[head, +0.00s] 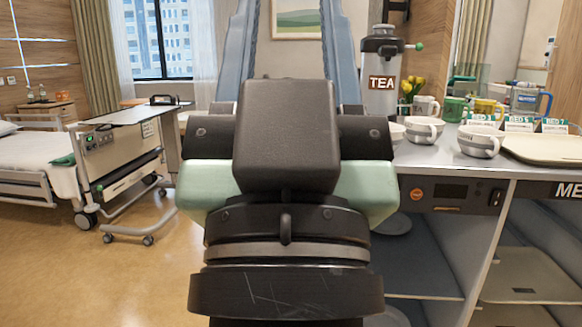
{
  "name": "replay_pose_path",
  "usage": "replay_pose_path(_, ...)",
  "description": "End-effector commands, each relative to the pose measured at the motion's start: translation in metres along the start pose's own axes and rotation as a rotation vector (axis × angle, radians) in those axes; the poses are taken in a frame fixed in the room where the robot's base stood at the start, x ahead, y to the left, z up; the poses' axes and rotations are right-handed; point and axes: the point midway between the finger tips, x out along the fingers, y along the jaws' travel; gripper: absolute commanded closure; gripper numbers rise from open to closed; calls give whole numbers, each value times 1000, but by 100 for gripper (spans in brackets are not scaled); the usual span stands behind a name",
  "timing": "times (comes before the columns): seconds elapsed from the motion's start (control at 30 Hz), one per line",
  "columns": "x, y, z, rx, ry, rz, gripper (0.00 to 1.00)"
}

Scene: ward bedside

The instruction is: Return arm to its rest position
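My own arm fills the middle of the head view, with black and pale green links seen close up. It stands between the bed side on the left and the counter on the right. No gripper fingers can be made out, so where my gripper is and whether it holds anything does not show. The arm hides part of the counter's left end and the floor behind it.
A counter (455,165) on the right bears white mugs (424,130), a tea urn (382,75), coloured mugs and a beige tray (545,150). Open shelves lie below. A bed (40,165) and a wheeled overbed table (125,115) stand left. The front left floor is clear.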

Motion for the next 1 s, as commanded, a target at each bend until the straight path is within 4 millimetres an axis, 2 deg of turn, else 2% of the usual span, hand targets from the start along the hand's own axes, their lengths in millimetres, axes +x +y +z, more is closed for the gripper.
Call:
replay_pose_path(0.03, 14, 4, -34, -8, 52, -3, 53)
replay_pose_path(0.1, 35, 2, -48, -7, 36, -4, 53)
replay_pose_path(1.0, 230, -2, -240, -3, 27, -7, 53)
